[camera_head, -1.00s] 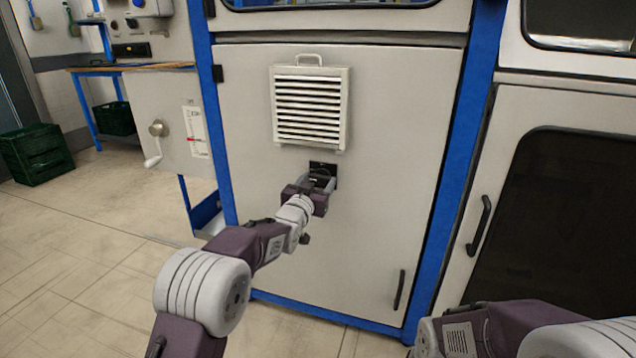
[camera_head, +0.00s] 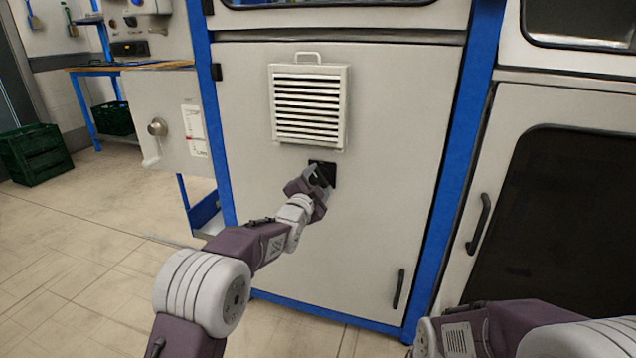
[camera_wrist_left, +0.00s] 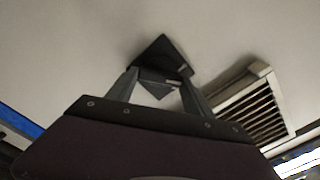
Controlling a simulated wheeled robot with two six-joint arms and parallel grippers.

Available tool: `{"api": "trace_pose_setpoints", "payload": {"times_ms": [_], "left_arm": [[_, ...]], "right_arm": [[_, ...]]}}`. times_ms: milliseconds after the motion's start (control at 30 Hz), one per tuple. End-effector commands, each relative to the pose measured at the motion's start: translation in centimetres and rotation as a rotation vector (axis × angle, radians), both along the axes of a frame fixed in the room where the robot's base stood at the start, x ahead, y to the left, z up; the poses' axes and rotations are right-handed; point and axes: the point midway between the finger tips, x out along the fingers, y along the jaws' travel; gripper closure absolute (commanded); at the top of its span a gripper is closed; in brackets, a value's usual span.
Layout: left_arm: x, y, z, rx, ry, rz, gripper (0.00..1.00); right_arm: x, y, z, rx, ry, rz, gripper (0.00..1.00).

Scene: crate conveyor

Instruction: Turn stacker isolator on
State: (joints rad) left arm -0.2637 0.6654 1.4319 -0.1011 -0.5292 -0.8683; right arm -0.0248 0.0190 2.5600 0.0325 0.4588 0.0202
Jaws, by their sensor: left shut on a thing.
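The stacker isolator (camera_head: 329,168) is a small black plate with a knob on the light grey cabinet door, just below the vent. In the left wrist view the isolator (camera_wrist_left: 165,57) shows as a dark, tilted square. My left gripper (camera_head: 322,177) is at the isolator, with its fingers shut on the isolator's knob (camera_wrist_left: 158,87). The gripper is rolled relative to the door and hides much of the knob in the head view. Any on or off marking is too small to read. My right arm shows at the lower right; its gripper is out of view.
A louvred vent (camera_head: 309,105) with a handle sits right above the isolator. The cabinet door (camera_head: 400,170) has a black handle (camera_head: 398,289) low on its right. Blue frame posts (camera_head: 455,170) flank it. A green crate (camera_head: 37,153) stands on the floor at far left.

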Motion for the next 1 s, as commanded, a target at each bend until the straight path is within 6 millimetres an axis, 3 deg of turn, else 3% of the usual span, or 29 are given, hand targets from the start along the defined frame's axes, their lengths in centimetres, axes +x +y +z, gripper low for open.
{"api": "trace_pose_setpoints", "payload": {"times_ms": [500,1000], "left_arm": [[0.0,-0.1,-0.3,0.410,-0.132,-0.001,0.80],[0.0,-0.1,-0.4,0.578,-0.186,-0.001,0.80]], "right_arm": [[0.0,0.0,-0.8,0.000,0.000,0.000,0.61],[0.0,0.0,-1.2,0.000,0.000,0.000,0.61]]}}
